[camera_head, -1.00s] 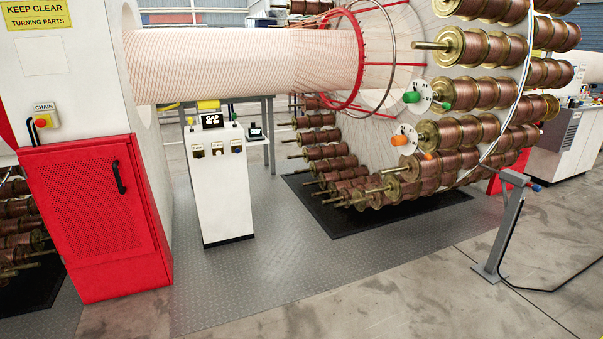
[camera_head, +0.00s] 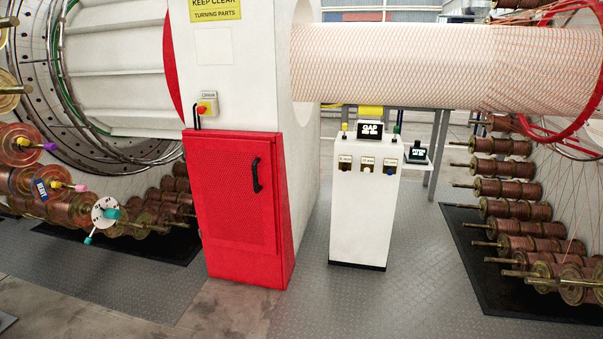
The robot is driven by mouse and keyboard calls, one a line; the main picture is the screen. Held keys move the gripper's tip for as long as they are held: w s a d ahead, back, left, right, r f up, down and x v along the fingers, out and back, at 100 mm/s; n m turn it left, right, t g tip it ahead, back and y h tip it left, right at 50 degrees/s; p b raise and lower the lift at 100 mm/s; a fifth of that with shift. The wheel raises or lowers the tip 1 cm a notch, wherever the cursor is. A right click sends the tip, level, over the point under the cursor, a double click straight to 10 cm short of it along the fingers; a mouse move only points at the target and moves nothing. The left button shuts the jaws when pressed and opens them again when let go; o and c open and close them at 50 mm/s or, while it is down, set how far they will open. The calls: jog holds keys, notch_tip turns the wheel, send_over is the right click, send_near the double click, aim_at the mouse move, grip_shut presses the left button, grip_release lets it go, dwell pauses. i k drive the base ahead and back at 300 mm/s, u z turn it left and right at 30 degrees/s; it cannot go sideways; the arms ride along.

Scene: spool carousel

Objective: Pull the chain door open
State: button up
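The chain door (camera_head: 230,200) is a red perforated panel low on the front of the white machine housing, left of the picture's middle. It looks shut. Its black handle (camera_head: 257,175) is a vertical bar near the door's upper right edge. Above the door is a small yellow box with a red knob (camera_head: 206,107) under a label plate too small to read now. My gripper is not in view.
A white control pedestal (camera_head: 364,210) with a GAP display stands right of the door. Copper spool carousels stand at left (camera_head: 150,215) and right (camera_head: 510,190) over dark mats. Grey tread-plate floor (camera_head: 310,290) in front of the door is clear.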

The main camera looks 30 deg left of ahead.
aim_at(232, 180)
jog(key=u, duration=0.4)
jog(key=i, duration=1.15)
jog(key=u, duration=1.25)
jog(key=i, duration=1.25)
jog(key=u, duration=0.6)
jog(key=i, duration=0.35)
jog(key=u, duration=0.15)
